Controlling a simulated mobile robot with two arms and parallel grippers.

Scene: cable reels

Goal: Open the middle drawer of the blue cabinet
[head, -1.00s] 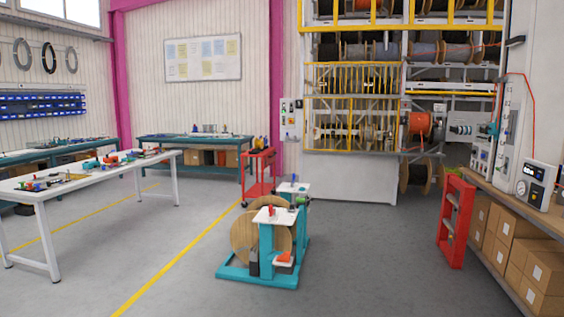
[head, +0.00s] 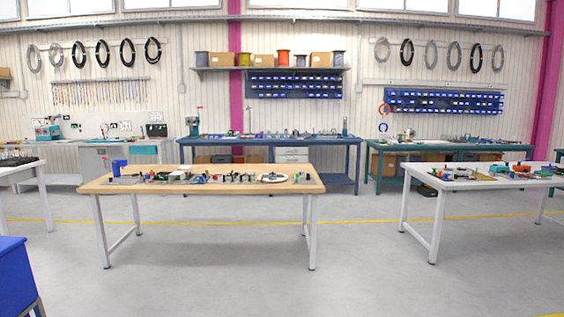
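I see no blue cabinet that I can make out for sure in the head view. A blue box-like thing (head: 14,276) on dark legs is cut off by the lower left edge, and no drawers show on it. A small white drawer unit (head: 291,155) sits under the blue workbench (head: 357,165) at the back wall. Neither of my grippers is in view.
A wood-topped table (head: 312,187) with small parts stands ahead. White tables stand at the right (head: 418,177) and left (head: 30,172). A green workbench (head: 374,170) is at the back right. The grey floor in front is clear.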

